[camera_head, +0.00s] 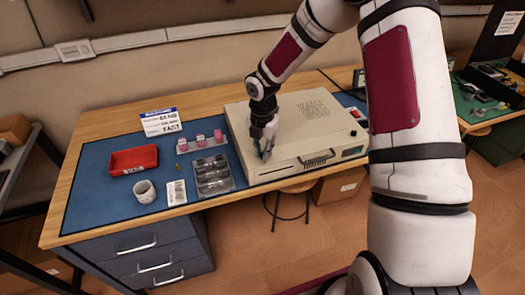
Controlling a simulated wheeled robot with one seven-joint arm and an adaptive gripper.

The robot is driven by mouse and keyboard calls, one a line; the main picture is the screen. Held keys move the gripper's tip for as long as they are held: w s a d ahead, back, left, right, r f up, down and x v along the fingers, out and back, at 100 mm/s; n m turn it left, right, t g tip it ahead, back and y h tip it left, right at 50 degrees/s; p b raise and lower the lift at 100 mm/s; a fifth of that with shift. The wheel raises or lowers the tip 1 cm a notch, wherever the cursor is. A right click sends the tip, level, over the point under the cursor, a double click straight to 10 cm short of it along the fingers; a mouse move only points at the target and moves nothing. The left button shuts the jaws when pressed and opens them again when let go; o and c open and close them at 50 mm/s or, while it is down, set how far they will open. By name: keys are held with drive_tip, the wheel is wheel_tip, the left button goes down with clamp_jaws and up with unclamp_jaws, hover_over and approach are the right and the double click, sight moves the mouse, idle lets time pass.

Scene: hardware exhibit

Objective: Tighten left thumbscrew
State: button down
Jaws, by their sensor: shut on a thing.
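A beige, box-shaped instrument (297,171) sits on the blue mat at the right part of the workbench. It has a front handle and a small display at its right front. My gripper (265,155) points down at the left front part of the instrument's top, with its fingertips at the surface. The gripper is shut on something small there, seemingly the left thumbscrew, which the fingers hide. I cannot make out the thumbscrew or how it is seated. A small knob-like dot (353,133) shows on the instrument's top at the right.
Left of the instrument, a clear-lidded organiser (231,184), a white mug (144,194), a red tray (120,168) and several small pink-and-white boxes stand on the blue mat (95,208). A sign (161,122) stands behind them. A stool (291,188) is below the bench front.

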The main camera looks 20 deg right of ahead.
drive_tip(key=m, duration=0.4)
drive_tip(key=m+b, duration=0.1)
drive_tip(key=m, duration=0.4)
drive_tip(key=shift+w, duration=0.1)
drive_tip(key=m, duration=0.4)
drive_tip(key=shift+m, duration=0.3)
drive_tip(key=m+b, duration=0.1)
drive_tip(key=m, duration=0.3)
drive_tip(key=shift+w, duration=0.1)
drive_tip(key=m, duration=0.4)
drive_tip(key=m+b, duration=0.1)
drive_tip(key=m, duration=0.3)
drive_tip(key=shift+m, duration=0.3)
drive_tip(key=m, duration=0.4)
drive_tip(key=shift+d+m, duration=0.1)
drive_tip(key=shift+m, duration=1.9)
